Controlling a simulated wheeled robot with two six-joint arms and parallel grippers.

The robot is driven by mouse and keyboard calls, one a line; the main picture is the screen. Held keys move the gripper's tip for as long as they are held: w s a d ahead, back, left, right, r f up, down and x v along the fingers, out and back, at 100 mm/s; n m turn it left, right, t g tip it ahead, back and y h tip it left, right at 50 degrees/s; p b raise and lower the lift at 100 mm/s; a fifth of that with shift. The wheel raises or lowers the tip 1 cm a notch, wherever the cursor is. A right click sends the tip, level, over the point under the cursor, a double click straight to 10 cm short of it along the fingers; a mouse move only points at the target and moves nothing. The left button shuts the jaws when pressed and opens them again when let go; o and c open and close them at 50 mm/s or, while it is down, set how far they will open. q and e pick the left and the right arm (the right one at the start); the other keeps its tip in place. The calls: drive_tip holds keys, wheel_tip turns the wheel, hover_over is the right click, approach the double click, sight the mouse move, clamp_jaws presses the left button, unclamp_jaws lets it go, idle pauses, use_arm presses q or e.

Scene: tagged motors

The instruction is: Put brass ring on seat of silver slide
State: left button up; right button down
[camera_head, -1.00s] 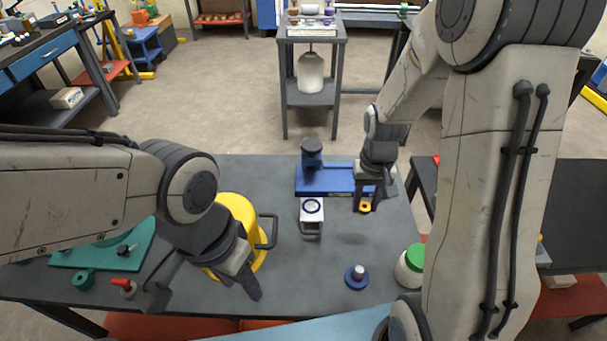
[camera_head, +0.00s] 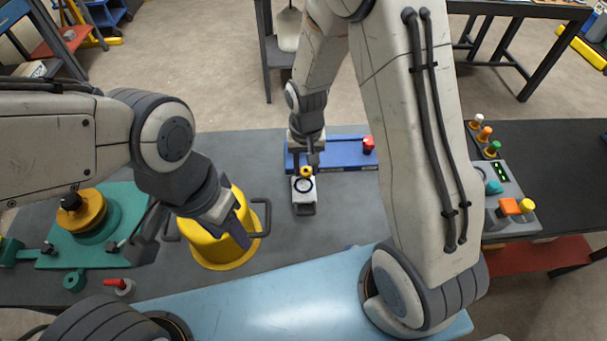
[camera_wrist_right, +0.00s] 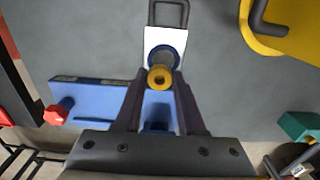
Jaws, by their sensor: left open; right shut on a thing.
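The silver slide (camera_head: 304,196) is a pale block with a dark handle at its front, also in the right wrist view (camera_wrist_right: 165,38). Its blue-rimmed round seat (camera_head: 303,186) faces up. My right gripper (camera_head: 307,168) is shut on the small yellow brass ring (camera_wrist_right: 159,78). In the wrist view the ring overlaps the near edge of the seat (camera_wrist_right: 163,56); in the head view it appears just behind the seat's middle. I cannot tell the height between them. My left gripper (camera_head: 238,232) is open and empty, in front of the yellow pot (camera_head: 215,257).
A blue base (camera_head: 345,158) with a red knob (camera_head: 368,144) lies behind the slide. The yellow pot with handles stands left. A green plate (camera_head: 100,262) with a yellow-topped part (camera_head: 82,214) is farther left. A button console (camera_head: 510,215) is at right. My right arm hides the table's right part.

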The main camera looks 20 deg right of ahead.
sight(304, 185)
drive_tip(key=shift+a+f, duration=0.2)
drive_tip(key=shift+a, duration=0.05)
drive_tip(key=shift+f+p, duration=0.35)
drive_tip(key=shift+f, duration=1.65)
drive_tip(key=c, duration=0.5)
unclamp_jaws()
